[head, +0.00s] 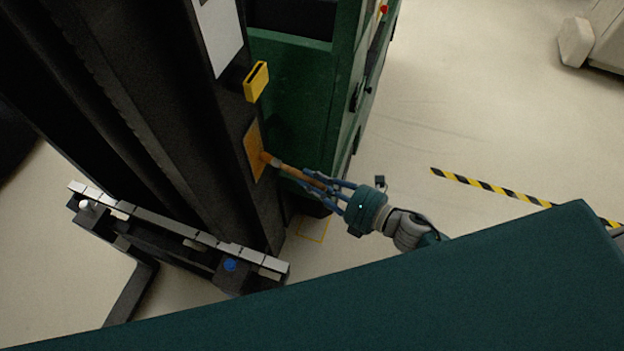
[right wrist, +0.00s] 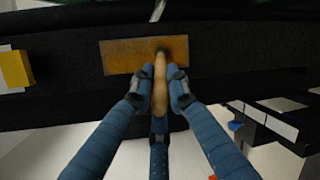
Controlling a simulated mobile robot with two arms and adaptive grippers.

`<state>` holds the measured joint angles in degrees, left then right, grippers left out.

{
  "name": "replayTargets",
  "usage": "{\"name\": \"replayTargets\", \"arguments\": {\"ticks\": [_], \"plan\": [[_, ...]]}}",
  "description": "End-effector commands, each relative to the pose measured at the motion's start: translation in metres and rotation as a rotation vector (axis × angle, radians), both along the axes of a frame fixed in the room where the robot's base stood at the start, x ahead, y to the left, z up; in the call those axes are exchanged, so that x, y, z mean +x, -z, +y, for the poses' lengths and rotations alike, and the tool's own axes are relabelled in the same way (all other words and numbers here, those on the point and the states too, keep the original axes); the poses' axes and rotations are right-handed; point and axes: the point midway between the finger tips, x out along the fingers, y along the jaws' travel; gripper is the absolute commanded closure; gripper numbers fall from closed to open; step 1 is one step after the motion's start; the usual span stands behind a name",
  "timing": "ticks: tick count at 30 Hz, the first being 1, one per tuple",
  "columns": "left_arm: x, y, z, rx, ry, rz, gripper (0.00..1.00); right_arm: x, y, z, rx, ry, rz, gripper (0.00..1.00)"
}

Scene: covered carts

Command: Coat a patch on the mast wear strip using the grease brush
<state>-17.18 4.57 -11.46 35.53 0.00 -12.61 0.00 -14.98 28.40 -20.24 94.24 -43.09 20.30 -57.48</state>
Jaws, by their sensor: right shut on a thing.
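My right gripper (head: 325,190) is shut on the wooden handle of the grease brush (head: 289,170). In the right wrist view its fingers (right wrist: 168,90) clasp the handle of the brush (right wrist: 160,72) from both sides. The wear strip (head: 254,150) is an orange-brown rectangle on the dark mast (head: 228,108). In the right wrist view the strip (right wrist: 121,56) lies across the mast face. The brush head is at the strip, over its right part in that view, and a dark spot shows there. I cannot tell whether the bristles touch it. My left gripper is not in view.
A yellow holder (head: 256,82) sits on the mast above the strip. The green truck body (head: 296,90) stands right behind the mast. A fork carriage (head: 180,232) with a blue knob juts out at lower left. Open floor with striped tape (head: 490,186) lies to the right.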

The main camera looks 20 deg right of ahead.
Motion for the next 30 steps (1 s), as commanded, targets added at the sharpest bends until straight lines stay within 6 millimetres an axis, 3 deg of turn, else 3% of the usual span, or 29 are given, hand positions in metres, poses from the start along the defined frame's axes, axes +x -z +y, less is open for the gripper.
{"name": "replayTargets", "arguments": {"ticks": [18,30], "plan": [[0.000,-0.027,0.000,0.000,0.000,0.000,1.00,0.000,-0.031,0.000,0.001,0.000,-0.001,1.00],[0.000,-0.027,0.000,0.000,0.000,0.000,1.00,0.000,-0.031,0.000,0.000,0.000,0.000,1.00]]}}
